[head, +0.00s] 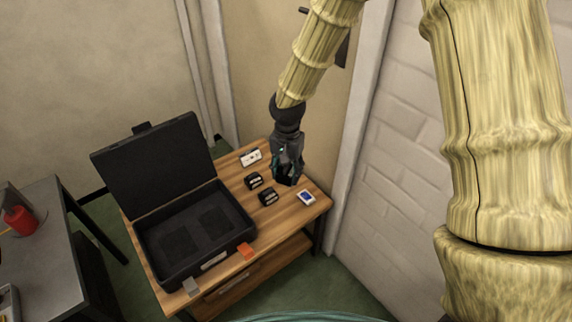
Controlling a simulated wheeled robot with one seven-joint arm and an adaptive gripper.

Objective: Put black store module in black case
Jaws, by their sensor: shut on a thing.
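The black case (190,262) stands open on the wooden table, its lid (155,168) tilted back. Its dark inside shows two darker recessed areas and no module in them. My gripper (286,180) points down above the right part of the table, to the right of the case. It is shut on a small dark thing that looks like a black module, mostly hidden by the fingers. Two small black modules with pale labels stand on the table to its left, one farther back (254,181) and one nearer (268,197). I cannot read their labels.
A white module (250,158) lies at the table's back, and a blue-and-white item (306,197) near its right edge. A brick wall (400,150) is at right. A grey table (45,235) with a red object (20,219) stands left.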

